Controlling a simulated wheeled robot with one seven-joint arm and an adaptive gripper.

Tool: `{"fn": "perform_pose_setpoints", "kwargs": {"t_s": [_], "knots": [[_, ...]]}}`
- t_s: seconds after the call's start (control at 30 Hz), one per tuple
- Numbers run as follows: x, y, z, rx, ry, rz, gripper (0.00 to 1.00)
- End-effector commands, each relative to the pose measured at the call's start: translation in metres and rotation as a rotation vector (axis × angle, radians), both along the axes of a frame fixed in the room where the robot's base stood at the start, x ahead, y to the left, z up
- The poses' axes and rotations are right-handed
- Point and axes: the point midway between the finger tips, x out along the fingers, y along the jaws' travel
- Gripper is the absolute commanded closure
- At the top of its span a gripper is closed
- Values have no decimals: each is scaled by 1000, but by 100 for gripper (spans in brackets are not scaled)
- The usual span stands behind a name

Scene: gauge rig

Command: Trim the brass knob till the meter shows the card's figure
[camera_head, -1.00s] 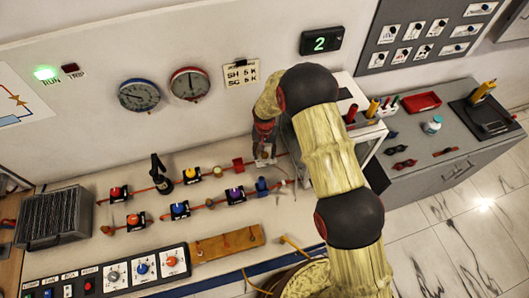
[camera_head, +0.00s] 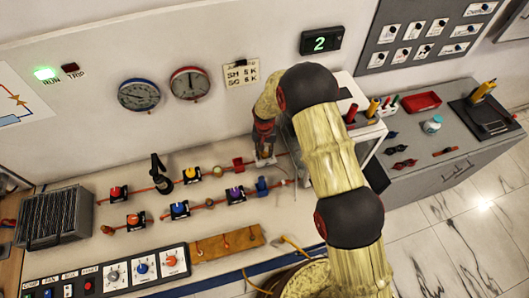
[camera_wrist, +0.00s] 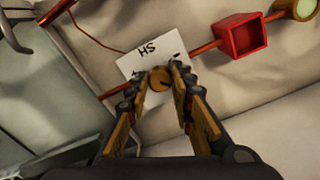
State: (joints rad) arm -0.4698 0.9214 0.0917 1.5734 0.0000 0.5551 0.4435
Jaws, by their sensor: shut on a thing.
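The brass knob (camera_wrist: 160,79) sits on a white plate (camera_wrist: 146,58) with black letters, in the wrist view. It has a dark pointer mark. My gripper (camera_wrist: 161,75) is shut on it, one finger on each side; the head view shows my gripper (camera_head: 264,150) low against the bench, its fingers mostly covering the knob. On the wall hang a blue-rimmed round meter (camera_head: 139,95) and a red-rimmed one (camera_head: 189,83); their needles are too small to read exactly. The card (camera_head: 241,74) beside them carries two lines of black writing, roughly "SH 5 K" and "SC 5 K".
A green display (camera_head: 321,42) reads 2. A green RUN lamp (camera_head: 44,73) is lit. A red square funnel-like fitting (camera_wrist: 241,36) stands close to my gripper on the pipe. Several coloured valve knobs line the pipes, and a grey finned box (camera_head: 54,218) stands at left.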

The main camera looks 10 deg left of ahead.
Motion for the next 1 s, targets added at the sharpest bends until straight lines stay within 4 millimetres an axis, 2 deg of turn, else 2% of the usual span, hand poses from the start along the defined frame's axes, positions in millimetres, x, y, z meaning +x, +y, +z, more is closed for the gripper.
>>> {"fn": "perform_pose_setpoints", "kwargs": {"t_s": [0.37,1.0], "knots": [[0,0,-1,0,-1,109,100],[1,0,-1,0,-2,576,100]]}}
